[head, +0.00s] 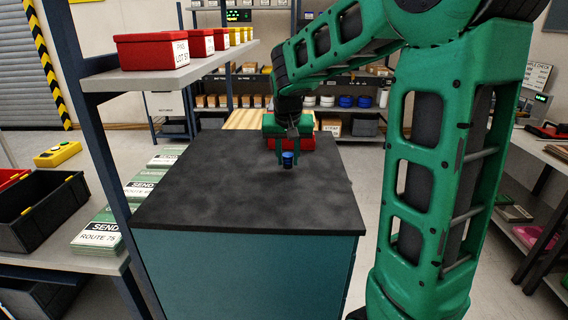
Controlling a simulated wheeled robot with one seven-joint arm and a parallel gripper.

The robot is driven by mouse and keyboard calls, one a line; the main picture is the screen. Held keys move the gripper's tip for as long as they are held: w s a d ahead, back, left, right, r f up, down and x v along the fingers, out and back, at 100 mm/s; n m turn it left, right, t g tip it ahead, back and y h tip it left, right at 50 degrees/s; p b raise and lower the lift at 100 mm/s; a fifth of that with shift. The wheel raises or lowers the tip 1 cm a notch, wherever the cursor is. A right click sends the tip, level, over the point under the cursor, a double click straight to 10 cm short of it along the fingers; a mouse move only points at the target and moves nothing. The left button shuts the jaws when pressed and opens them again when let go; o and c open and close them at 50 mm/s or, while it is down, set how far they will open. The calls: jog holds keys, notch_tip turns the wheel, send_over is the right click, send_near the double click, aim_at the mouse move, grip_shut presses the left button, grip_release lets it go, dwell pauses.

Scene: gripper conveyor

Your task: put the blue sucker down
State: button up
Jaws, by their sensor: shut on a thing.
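The blue sucker (288,158) is a small dark blue cylinder over the far part of the dark worktop (230,195). My gripper (288,152) is green, points down and is shut on the blue sucker, with one finger on each side of it. I cannot tell from this view whether the sucker's underside touches the worktop or hangs a little above it.
A red box (298,142) stands just behind my gripper. The rest of the worktop is bare. A shelf (160,80) with red and yellow boxes is on the left, above a bench with a black bin (40,212) and stacked cards (98,232).

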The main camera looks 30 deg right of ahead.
jog(key=shift+f, duration=0.75)
jog(key=o, duration=1.1)
jog(key=shift+f, duration=0.1)
jog(key=shift+c, duration=0.2)
